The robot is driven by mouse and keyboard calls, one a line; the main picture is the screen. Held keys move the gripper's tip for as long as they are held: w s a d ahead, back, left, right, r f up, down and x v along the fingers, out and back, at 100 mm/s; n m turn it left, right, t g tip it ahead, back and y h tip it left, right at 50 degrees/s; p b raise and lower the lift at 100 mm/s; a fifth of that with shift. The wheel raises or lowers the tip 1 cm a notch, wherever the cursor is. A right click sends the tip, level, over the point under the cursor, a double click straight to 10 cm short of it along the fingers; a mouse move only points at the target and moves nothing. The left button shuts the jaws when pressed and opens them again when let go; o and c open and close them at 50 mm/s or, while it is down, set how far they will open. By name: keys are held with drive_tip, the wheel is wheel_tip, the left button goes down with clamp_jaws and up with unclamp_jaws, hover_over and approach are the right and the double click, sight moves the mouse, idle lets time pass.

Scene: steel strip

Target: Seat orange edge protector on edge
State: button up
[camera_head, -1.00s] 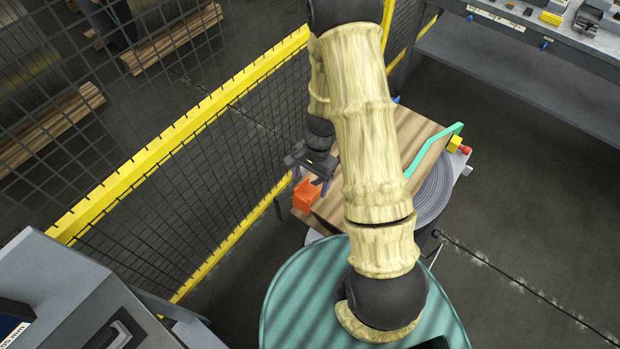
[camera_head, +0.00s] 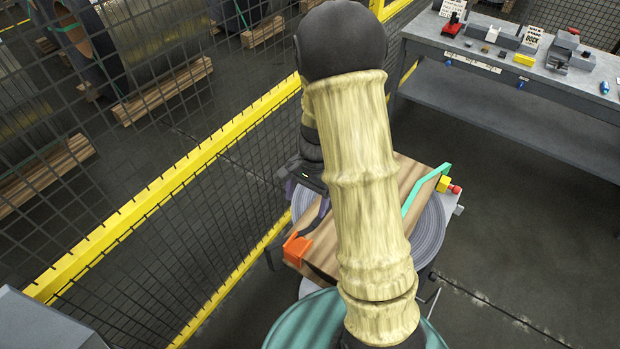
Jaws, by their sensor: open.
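The orange edge protector (camera_head: 297,248) sits at the near left corner of a wood-topped block (camera_head: 412,172) on the round grey turntable. I cannot tell from this view whether it is fully down on the edge. My gripper (camera_head: 307,203) is open, just above and behind the protector, and appears apart from it. My arm, with its pale yellow cover, hides the middle of the block and part of the turntable.
A yellow-framed mesh fence (camera_head: 175,178) runs close along the left of the gripper. A teal strip (camera_head: 425,190) crosses the block's right side, near a red and yellow button (camera_head: 448,186). A grey workbench (camera_head: 505,85) with tools stands at the back right. Open floor lies to the right.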

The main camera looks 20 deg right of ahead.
drive_tip(key=v, duration=0.6)
drive_tip(key=shift+r+b, duration=0.3)
drive_tip(key=shift+r, duration=0.1)
drive_tip(key=shift+d, duration=0.1)
idle(0.3)
drive_tip(key=s+a+r+n+t+h, duration=0.2)
drive_tip(key=s+a+n+t, duration=0.1)
drive_tip(key=s+n, duration=0.6)
drive_tip(key=shift+s+r+n+t, duration=0.2)
drive_tip(key=shift+s+n+t, duration=0.3)
drive_tip(key=shift+n, duration=0.4)
